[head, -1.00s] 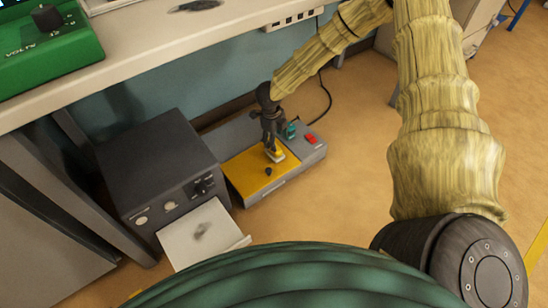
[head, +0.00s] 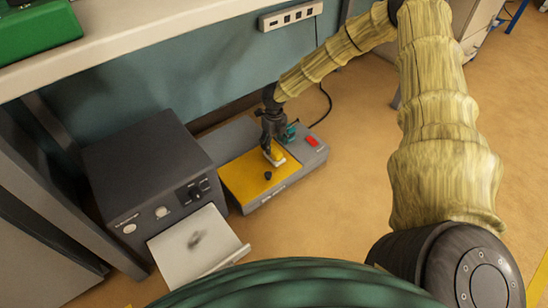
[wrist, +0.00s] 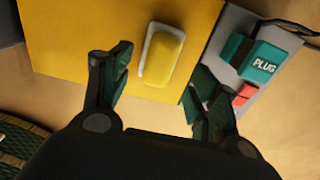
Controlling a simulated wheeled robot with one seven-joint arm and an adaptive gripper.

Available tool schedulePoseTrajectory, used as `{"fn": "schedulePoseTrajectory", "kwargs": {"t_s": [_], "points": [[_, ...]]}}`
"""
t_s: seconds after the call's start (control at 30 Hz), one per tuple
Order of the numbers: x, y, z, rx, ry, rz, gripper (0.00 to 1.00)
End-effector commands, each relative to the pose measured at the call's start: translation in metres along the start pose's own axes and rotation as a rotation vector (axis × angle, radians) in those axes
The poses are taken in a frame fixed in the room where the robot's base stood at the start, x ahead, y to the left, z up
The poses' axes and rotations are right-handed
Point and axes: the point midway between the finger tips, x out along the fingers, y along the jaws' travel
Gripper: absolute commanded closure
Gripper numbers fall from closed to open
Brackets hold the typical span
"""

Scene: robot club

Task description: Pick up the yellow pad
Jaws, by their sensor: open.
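The yellow pad (wrist: 163,56), a small rounded block with a white edge, lies on the yellow plate (wrist: 60,40) of a grey device. In the head view the pad (head: 276,156) is partly hidden by my gripper (head: 272,145). In the wrist view my gripper (wrist: 160,68) is open and empty, its dark fingers on either side of the pad's near end. The pad lies between and ahead of the fingers; I cannot tell the remaining height gap.
A teal plug (wrist: 262,62) and a red switch (wrist: 244,95) sit right of the plate. A dark box (head: 150,170) with an open white tray (head: 195,245) stands left of the device. A desk edge (head: 160,45) overhangs behind.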

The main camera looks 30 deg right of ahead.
Motion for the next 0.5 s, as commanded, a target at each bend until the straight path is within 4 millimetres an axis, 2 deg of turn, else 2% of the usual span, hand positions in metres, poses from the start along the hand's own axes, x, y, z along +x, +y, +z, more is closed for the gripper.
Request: {"fn": "schedulePoseTrajectory", "kwargs": {"t_s": [0.17, 0.5], "points": [[0.011, 0.001, 0.001, -0.002, 0.000, 0.000, 0.39], [0.045, 0.000, 0.000, -0.003, 0.000, -0.001, 0.39]]}}
